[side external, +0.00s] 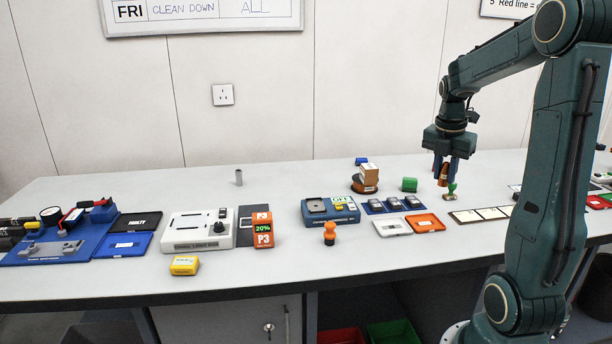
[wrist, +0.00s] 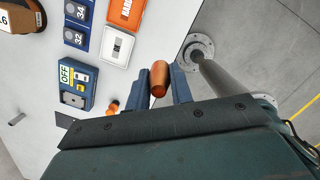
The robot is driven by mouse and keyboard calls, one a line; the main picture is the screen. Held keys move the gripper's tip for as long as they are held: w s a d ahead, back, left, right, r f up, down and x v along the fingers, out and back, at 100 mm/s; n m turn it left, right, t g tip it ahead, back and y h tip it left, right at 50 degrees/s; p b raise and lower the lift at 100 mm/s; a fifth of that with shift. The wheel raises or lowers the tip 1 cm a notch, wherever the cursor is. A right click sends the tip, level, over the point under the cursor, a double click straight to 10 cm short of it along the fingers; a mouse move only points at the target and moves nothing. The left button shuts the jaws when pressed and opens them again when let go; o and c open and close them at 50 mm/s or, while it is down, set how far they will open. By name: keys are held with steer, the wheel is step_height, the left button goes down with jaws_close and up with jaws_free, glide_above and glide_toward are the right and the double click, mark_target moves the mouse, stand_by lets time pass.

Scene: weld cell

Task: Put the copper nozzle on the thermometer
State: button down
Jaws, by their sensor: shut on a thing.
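The copper nozzle (side external: 443,174) is a small copper-coloured cylinder. My gripper (side external: 447,168) is shut on it and holds it above the right part of the bench. In the wrist view the nozzle (wrist: 160,76) sits between the two blue fingers of my gripper (wrist: 165,85). No thing is clearly labelled as the thermometer. A blue unit (side external: 330,216) with a grey plate and a green label at mid-bench may be it. It shows "OFF" in the wrist view (wrist: 74,88). My gripper is to its right and apart from it.
A small green object (side external: 451,189) stands just below my gripper. Blue trays (side external: 394,205), an orange tray (side external: 424,224) and a brown spool (side external: 365,186) lie between my gripper and the blue unit. An orange knobbed piece (side external: 329,236) stands in front of that unit.

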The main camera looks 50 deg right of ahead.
steer(key=w+n, duration=0.4)
steer(key=w, duration=1.3)
steer(key=w+a+n+t, duration=0.1)
steer(key=w+a+n, duration=0.1)
steer(key=w+a, duration=0.45)
steer(key=w+a+n, duration=0.2)
steer(key=w+a, duration=0.1)
steer(key=w, duration=0.6)
steer(key=n+t+y, duration=0.1)
steer(key=n, duration=0.6)
glide_above(184, 261)
step_height(184, 261, down, 9)
steer(key=shift+s+a+r, duration=0.1)
steer(key=shift+s+a, duration=0.05)
steer(key=shift+s, duration=0.05)
steer(key=shift+f, duration=3.95)
